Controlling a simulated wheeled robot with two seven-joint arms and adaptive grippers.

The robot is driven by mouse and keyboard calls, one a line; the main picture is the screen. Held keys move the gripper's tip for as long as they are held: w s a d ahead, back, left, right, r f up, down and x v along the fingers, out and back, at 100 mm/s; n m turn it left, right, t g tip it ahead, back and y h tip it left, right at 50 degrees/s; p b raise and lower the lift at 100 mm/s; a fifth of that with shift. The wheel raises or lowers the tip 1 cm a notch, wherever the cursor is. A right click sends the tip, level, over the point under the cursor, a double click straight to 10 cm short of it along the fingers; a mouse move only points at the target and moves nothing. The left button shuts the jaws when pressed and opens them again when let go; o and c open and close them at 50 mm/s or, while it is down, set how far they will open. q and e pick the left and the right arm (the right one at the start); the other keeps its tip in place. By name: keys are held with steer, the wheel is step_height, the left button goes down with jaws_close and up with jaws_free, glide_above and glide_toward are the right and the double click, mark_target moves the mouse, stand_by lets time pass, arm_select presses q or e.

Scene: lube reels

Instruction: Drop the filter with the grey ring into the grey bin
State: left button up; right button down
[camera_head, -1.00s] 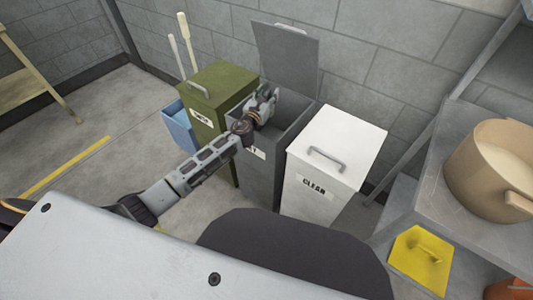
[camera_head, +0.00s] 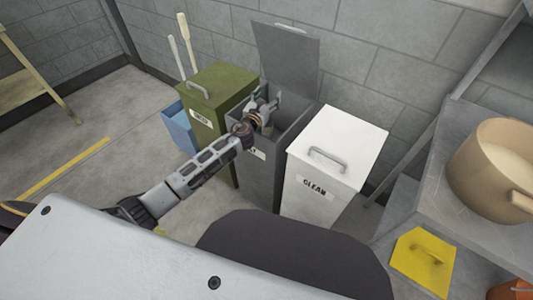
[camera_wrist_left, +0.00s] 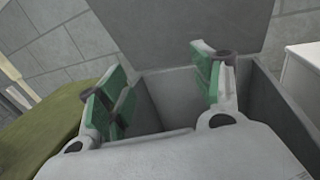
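The grey bin (camera_head: 262,180) stands between the green and the white bins with its lid (camera_head: 288,60) up. My left gripper (camera_head: 262,104) is at the bin's open mouth. In the left wrist view the gripper (camera_wrist_left: 163,88) has its green-padded fingers spread wide with nothing between them. The grey bin's wall (camera_wrist_left: 266,108) shows around the fingers there. I see no filter with a grey ring in either view; the bin's bottom is hidden by the gripper and shadow. My right gripper is not in view.
A closed green bin (camera_head: 222,85) stands left and a closed white bin (camera_head: 330,150) labelled CLEAN stands right.

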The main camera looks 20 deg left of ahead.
arm_select(q)
steer(key=s+a, duration=0.1)
steer(key=s, duration=1.1)
stand_by(0.9)
stand_by(0.9)
